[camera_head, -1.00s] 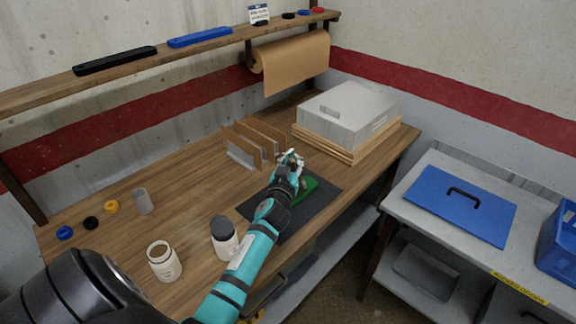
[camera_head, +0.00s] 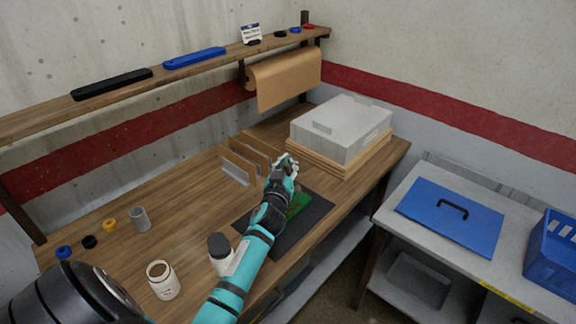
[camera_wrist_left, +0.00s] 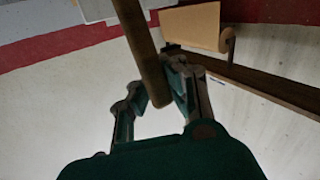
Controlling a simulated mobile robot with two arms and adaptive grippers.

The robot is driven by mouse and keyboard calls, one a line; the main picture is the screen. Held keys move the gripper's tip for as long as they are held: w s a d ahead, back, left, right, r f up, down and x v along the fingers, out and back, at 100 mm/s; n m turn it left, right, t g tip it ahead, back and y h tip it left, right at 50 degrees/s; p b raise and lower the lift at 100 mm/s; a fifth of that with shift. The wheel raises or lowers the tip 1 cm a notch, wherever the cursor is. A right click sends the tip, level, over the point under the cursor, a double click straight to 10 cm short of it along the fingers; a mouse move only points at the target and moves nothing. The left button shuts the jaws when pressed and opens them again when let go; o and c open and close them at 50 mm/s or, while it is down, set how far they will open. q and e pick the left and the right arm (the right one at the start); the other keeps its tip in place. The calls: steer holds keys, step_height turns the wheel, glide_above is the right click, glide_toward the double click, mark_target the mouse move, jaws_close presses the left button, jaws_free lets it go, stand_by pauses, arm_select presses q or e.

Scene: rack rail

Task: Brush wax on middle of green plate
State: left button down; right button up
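The green plate (camera_head: 298,204) lies on a dark mat (camera_head: 318,212) on the wooden bench, partly hidden by my left arm. My left gripper (camera_head: 286,163) is over the far side of the mat, beyond the visible part of the plate. In the left wrist view a wooden stick, like a brush handle (camera_wrist_left: 143,50), runs between the fingers of my left gripper (camera_wrist_left: 155,85), which look closed on it. The brush's bristle end cannot be made out. An open white jar (camera_head: 163,281) and a white jar with a dark lid (camera_head: 220,247) stand near my arm. My right gripper is not in view.
Upright wooden boards in a holder (camera_head: 243,163) stand left of my gripper. A grey box (camera_head: 343,128) on wooden frames stands right behind it. A grey cup (camera_head: 140,220) is at the left. A side table (camera_head: 385,215) with a blue lid (camera_head: 450,215) is at the right.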

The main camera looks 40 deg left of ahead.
arm_select(q)
steer(key=shift+r, duration=0.6)
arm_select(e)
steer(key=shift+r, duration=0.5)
arm_select(q)
step_height(320, 180, up, 3)
steer(key=p, duration=0.3)
steer(key=shift+r, duration=0.1)
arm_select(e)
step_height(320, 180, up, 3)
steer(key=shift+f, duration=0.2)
